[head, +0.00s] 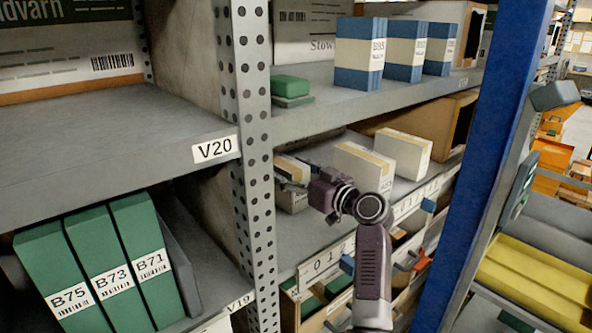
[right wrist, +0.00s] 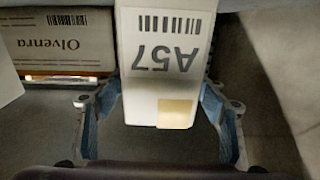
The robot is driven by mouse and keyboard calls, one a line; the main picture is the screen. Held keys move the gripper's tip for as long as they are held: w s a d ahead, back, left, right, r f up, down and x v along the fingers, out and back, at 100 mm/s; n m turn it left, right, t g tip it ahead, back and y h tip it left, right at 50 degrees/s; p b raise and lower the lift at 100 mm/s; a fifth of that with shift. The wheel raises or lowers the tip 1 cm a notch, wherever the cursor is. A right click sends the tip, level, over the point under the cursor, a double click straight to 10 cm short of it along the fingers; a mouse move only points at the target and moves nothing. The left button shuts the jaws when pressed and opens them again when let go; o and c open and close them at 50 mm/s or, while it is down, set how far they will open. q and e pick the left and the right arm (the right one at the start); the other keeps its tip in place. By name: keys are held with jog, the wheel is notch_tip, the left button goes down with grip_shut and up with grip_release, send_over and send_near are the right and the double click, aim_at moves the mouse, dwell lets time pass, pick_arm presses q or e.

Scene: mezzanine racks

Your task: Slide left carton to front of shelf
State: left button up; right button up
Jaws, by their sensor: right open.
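The left carton (head: 293,201), white with a tan strip on top, stands on the middle shelf (head: 288,240) just right of the perforated post. In the right wrist view the carton (right wrist: 165,70) shows its label A57, upside down. My right gripper (head: 291,181) is at the carton in the head view and hides part of it. In the right wrist view the right gripper (right wrist: 158,105) is open, with blue-lined fingers on either side of the carton's near end. Gaps show beside the carton; I cannot tell if either finger touches. My left gripper is not in view.
Two more white cartons, a middle one (head: 360,168) and a right one (head: 403,153), stand to the right. The perforated post (head: 257,170) is close on the left. Blue boxes (head: 362,55) stand on the shelf above. A blue upright (head: 490,160) rises at right.

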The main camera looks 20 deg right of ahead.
jog(key=shift+p+x, duration=0.65)
jog(key=shift+x, duration=1.5)
jog(key=c, duration=1.6)
